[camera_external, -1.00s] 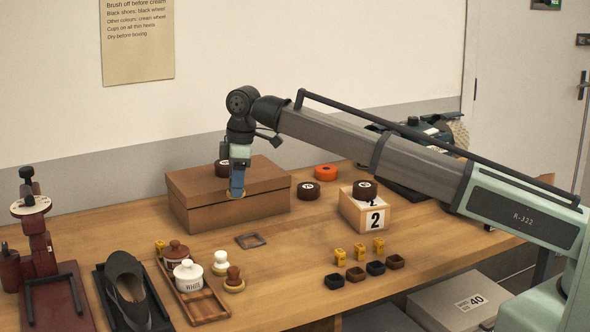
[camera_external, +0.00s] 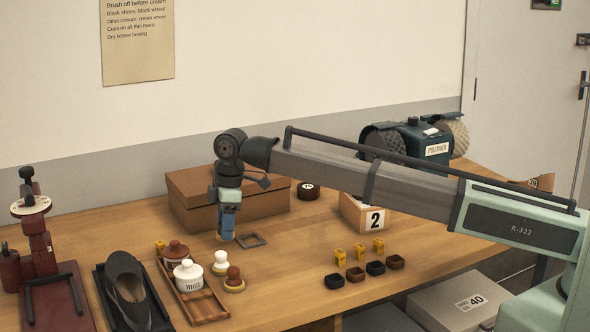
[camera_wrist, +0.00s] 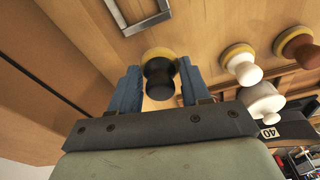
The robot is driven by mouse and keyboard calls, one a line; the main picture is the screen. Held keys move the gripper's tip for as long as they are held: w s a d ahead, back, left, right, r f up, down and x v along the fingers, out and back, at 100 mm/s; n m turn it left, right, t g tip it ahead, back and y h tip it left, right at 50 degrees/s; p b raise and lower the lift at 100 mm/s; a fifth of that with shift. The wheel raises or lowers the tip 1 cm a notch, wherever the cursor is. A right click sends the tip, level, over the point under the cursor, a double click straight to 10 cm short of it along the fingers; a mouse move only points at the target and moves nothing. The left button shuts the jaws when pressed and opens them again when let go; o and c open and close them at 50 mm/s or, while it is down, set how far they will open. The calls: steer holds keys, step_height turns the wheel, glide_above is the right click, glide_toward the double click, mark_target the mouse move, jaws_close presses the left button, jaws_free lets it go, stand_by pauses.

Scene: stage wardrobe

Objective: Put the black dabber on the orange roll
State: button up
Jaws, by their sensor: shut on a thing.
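My gripper (camera_external: 226,236) hangs low over the wooden table, in front of the brown lidded box and just left of the small square frame. The black dabber (camera_wrist: 158,76) sits between its blue fingers in the wrist view, knob toward the camera and yellow pad pointing away. My gripper (camera_wrist: 160,88) is shut on it. In the external view I cannot make out the dabber, nor whether its pad touches the table. The orange roll is in neither current view; my arm covers that part of the table in the external view.
A white dabber (camera_external: 220,262) and a brown dabber (camera_external: 233,279) stand in front of my gripper, beside a wooden tray (camera_external: 206,308) with jars. The brown lidded box (camera_external: 258,206) stands behind.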

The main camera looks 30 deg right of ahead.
steer(key=shift+f, duration=1.3)
steer(key=shift+f, duration=0.1)
steer(key=o, duration=1)
steer(key=r, duration=0.7)
steer(key=d+r, duration=0.1)
steer(key=r, duration=0.3)
steer(key=shift+s+d, duration=0.1)
steer(key=shift+s, duration=0.05)
steer(key=shift+o, duration=0.5)
steer(key=shift+d+r, duration=0.1)
steer(key=shift+r, duration=0.5)
